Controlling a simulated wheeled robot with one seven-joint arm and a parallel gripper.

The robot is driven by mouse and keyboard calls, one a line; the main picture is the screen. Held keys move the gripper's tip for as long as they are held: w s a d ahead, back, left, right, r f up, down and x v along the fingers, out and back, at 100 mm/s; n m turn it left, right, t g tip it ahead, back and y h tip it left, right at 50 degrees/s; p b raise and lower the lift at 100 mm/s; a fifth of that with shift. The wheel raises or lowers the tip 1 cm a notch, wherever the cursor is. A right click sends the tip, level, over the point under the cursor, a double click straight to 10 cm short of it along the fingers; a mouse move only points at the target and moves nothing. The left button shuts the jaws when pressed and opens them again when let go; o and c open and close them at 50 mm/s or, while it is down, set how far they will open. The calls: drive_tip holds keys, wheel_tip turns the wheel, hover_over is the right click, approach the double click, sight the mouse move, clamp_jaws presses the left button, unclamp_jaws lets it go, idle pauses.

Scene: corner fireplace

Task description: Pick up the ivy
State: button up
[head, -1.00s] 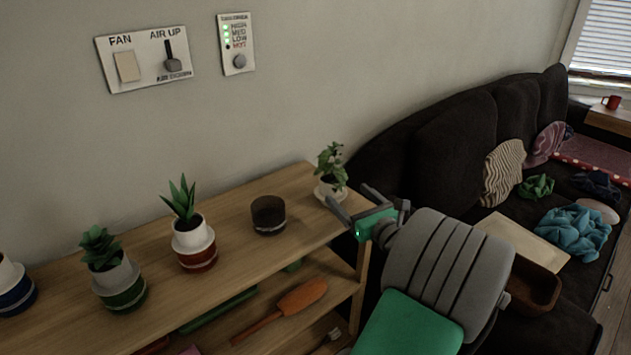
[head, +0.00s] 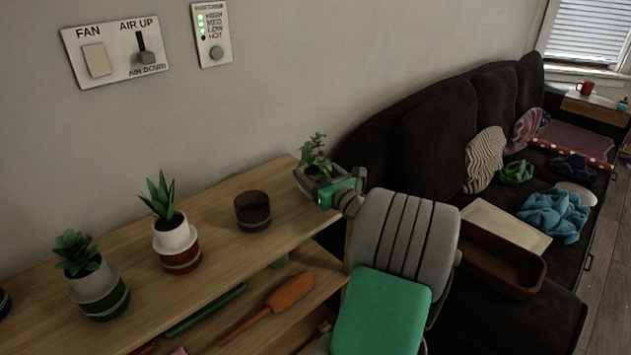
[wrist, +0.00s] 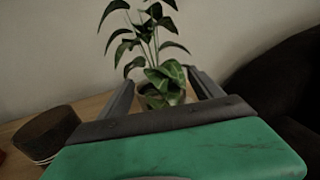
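The ivy (head: 315,151) is a leafy green plant in a small pale pot at the right end of the wooden shelf top. In the wrist view the ivy (wrist: 150,40) stands upright, with its pot (wrist: 162,98) between the two fingers. My gripper (head: 318,180) is at the pot in the head view and hides most of it. In the wrist view my gripper (wrist: 160,92) is open, one finger on each side of the pot. I cannot tell whether either finger touches it.
A dark round pot (head: 252,211) stands left of the ivy. Two succulents (head: 176,240) (head: 97,285) in banded pots stand farther left on the wooden shelf (head: 212,216). The wall (head: 300,70) is behind, and a dark sofa (head: 440,150) is to the right.

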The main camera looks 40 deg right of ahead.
sight(313, 145)
drive_tip(key=c, duration=0.8)
drive_tip(key=shift+r, duration=0.65)
drive_tip(key=r, duration=0.1)
drive_tip(key=r+p, duration=0.1)
drive_tip(key=r, duration=0.1)
drive_tip(key=shift+s+a+r+p, duration=0.1)
drive_tip(key=shift+s+a+p, duration=0.05)
drive_tip(key=shift+s+p, duration=0.15)
drive_tip(key=s+r, duration=0.1)
drive_tip(key=s+a+r+p, duration=0.1)
drive_tip(key=r, duration=0.1)
drive_tip(key=s+a+r, duration=0.1)
drive_tip(key=shift+r+p, duration=0.3)
drive_tip(key=shift+p, duration=0.05)
drive_tip(key=s+a+r+p, duration=0.1)
drive_tip(key=s+a+r, duration=0.3)
drive_tip(key=s, duration=0.4)
drive_tip(key=shift+a+p, duration=0.35)
drive_tip(key=shift+a, duration=0.4)
